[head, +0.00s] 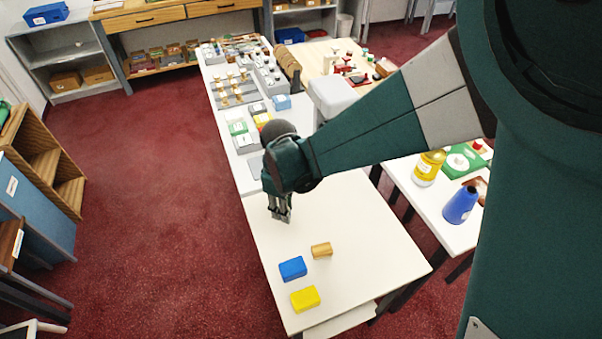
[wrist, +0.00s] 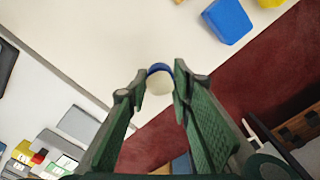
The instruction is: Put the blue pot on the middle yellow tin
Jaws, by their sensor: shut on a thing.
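My gripper (head: 281,216) is over the back left part of the near white table, fingers pointing down. In the wrist view my gripper (wrist: 158,88) is closed around a small round thing with a blue rim and a cream face, which looks like the blue pot (wrist: 160,71). In the head view I cannot make out the pot. A yellow block-like tin (head: 305,298) lies nearest the table's front; it shows at the top edge of the wrist view (wrist: 269,3). I see no row of yellow tins that would make one the middle.
A blue block (head: 292,268) lies just behind the yellow one, with a tan wooden block (head: 321,250) behind it. The white table (head: 370,258) is otherwise clear. A yellow bottle (head: 429,167) and a blue cone-shaped container (head: 461,205) stand on the right-hand table.

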